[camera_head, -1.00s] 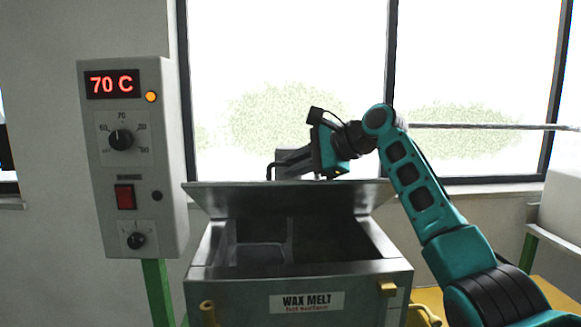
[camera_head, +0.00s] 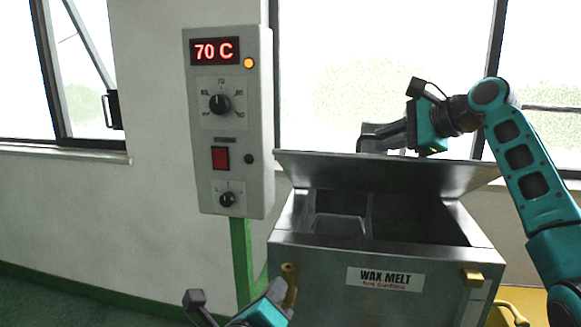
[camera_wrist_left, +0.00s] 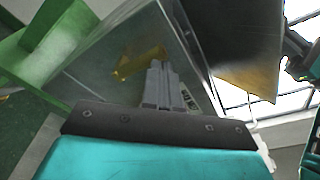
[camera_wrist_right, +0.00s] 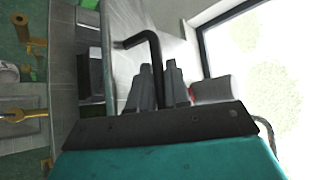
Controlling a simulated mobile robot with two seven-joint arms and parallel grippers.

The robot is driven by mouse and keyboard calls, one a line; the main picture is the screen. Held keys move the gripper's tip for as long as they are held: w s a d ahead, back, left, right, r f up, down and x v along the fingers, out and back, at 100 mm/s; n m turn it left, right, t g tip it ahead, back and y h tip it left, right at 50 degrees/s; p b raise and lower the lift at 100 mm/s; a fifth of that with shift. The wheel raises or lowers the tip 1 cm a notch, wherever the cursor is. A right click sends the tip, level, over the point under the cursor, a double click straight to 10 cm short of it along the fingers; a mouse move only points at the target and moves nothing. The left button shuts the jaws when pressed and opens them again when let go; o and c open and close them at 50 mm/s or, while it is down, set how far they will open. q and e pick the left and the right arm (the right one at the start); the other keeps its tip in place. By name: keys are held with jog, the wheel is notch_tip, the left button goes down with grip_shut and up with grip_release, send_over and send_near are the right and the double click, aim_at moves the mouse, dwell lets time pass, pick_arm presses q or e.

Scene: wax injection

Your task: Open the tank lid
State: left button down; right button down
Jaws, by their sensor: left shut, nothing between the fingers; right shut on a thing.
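The grey wax melt tank (camera_head: 320,265) stands right of centre in the head view. Its lid (camera_head: 400,174) is raised and tilted back, and the tank's mouth is uncovered. My right gripper (camera_head: 378,138) is above and behind the lid. In the right wrist view, my right gripper (camera_wrist_right: 158,72) is shut on the black lid handle (camera_wrist_right: 145,40). My left gripper (camera_head: 280,290) is low at the tank's front left corner. In the left wrist view, my left gripper (camera_wrist_left: 158,65) is shut and empty near a yellow fitting (camera_wrist_left: 138,62); contact is unclear.
A control box (camera_head: 238,140) reading 70 C stands left of the tank on a green post (camera_head: 241,262). A yellow block (camera_head: 472,277) is on the tank's front right. Windows lie behind. Floor (camera_head: 70,305) at the left is clear.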

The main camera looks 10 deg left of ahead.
pick_arm(q)
notch_tip(320, 180, up, 12)
jog(key=r+m+t+y, duration=0.1)
jog(key=m+t+y, duration=0.15)
jog(key=m, duration=0.55)
send_near(294, 156)
jog(key=w+f, duration=0.3)
jog(key=shift+w+a+r+m+t+h, duration=0.15)
jog(key=shift+w+r+m+t+h, duration=0.25)
jog(key=shift+w+r, duration=1.1)
jog(key=shift+r, duration=0.05)
jog(key=shift+r, duration=0.15)
